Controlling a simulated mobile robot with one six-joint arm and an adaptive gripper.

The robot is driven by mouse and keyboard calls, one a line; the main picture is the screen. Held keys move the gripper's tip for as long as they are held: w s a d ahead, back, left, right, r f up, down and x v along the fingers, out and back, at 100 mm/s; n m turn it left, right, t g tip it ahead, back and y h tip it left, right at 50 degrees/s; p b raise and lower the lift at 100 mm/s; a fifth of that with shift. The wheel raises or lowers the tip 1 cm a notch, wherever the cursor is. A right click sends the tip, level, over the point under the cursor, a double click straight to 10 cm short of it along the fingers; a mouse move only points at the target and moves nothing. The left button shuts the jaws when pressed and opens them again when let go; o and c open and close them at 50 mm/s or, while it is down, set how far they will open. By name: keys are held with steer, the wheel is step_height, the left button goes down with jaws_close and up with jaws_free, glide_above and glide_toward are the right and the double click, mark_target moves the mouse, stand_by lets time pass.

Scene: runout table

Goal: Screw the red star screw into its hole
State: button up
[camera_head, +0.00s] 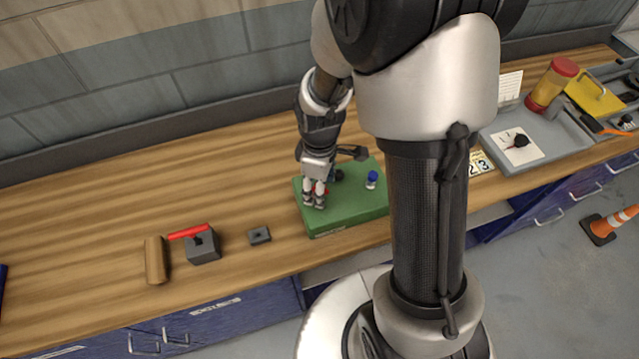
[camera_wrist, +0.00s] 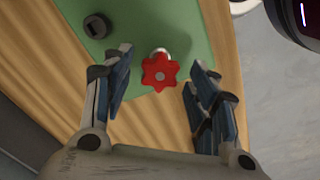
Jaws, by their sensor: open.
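The red star screw (camera_wrist: 160,71) is upright on the green board (camera_wrist: 190,20) in the wrist view, near the board's edge. A pale shaft or ring shows just behind its head. My gripper (camera_wrist: 163,80) is open, with one finger on each side of the red head and a gap on both sides. In the head view my gripper (camera_head: 316,203) is low over the left part of the green board (camera_head: 345,212), and only a little red shows by the fingers. I cannot tell how deep the screw sits.
A dark round socket or knob (camera_wrist: 97,25) is on the board, and a blue knob (camera_head: 372,178) stands farther right. On the bench are a red-handled block (camera_head: 202,245), a wooden cylinder (camera_head: 156,260), a small grey block (camera_head: 259,235) and a grey tray (camera_head: 545,155). The bench's left side is clear.

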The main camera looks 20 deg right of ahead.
steer(key=n, duration=1.1)
steer(key=shift+n, duration=0.4)
steer(key=n, duration=0.5)
steer(key=shift+n, duration=0.4)
steer(key=n, duration=0.4)
steer(key=shift+n, duration=0.4)
steer(key=shift+c, duration=0.2)
steer(key=c, duration=1.1)
steer(key=m, duration=0.4)
steer(key=shift+m, duration=0.4)
steer(key=shift+c, duration=0.2)
